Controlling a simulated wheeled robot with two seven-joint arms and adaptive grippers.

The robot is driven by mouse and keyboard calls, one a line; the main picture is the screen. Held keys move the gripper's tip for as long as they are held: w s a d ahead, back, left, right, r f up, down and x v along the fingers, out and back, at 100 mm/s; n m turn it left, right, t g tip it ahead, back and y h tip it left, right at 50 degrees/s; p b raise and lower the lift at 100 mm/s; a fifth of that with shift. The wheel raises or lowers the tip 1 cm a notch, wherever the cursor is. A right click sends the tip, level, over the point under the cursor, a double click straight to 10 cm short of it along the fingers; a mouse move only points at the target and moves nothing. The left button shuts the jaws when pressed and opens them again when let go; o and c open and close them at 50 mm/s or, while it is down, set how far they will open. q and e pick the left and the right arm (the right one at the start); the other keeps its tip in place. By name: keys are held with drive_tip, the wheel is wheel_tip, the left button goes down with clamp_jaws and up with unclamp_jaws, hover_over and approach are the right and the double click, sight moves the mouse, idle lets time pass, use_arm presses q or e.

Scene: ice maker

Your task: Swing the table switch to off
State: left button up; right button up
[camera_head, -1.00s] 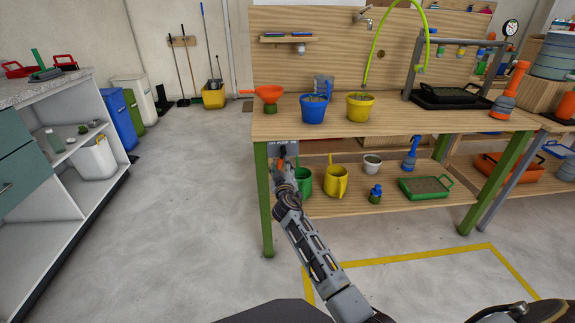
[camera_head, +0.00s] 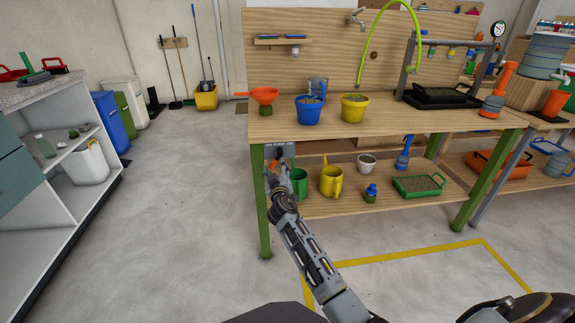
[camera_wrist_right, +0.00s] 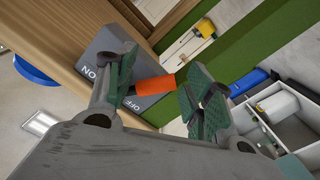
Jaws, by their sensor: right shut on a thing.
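The table switch is a grey box (camera_head: 281,149) at the front left corner of the wooden workbench, under its top. In the right wrist view its face (camera_wrist_right: 110,47) carries the words ON and OFF, and an orange lever (camera_wrist_right: 155,85) sticks out from it. My right gripper (camera_head: 275,163) is at the switch, its arm reaching up from below. My left gripper is not in view.
The workbench top (camera_head: 400,121) holds an orange funnel (camera_head: 264,95), a blue pot (camera_head: 309,108) and a yellow pot (camera_head: 354,107). A green bench leg (camera_head: 264,225) stands beside my gripper. Watering cans (camera_head: 331,181) are on the lower shelf. The floor to the left is open.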

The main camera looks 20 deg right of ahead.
sight(273, 166)
drive_tip(key=shift+s+a+r, duration=0.6)
drive_tip(key=shift+a+r, duration=0.15)
drive_tip(key=shift+a, duration=0.1)
drive_tip(key=shift+s+a, duration=0.3)
drive_tip(key=shift+s, duration=0.35)
drive_tip(key=shift+s+f, duration=0.15)
drive_tip(key=shift+s, duration=0.05)
drive_tip(key=shift+s+d, duration=0.1)
drive_tip(key=shift+s, duration=0.15)
drive_tip(key=shift+s+p, duration=0.3)
drive_tip(key=shift+s, duration=0.85)
drive_tip(key=shift+f, duration=0.1)
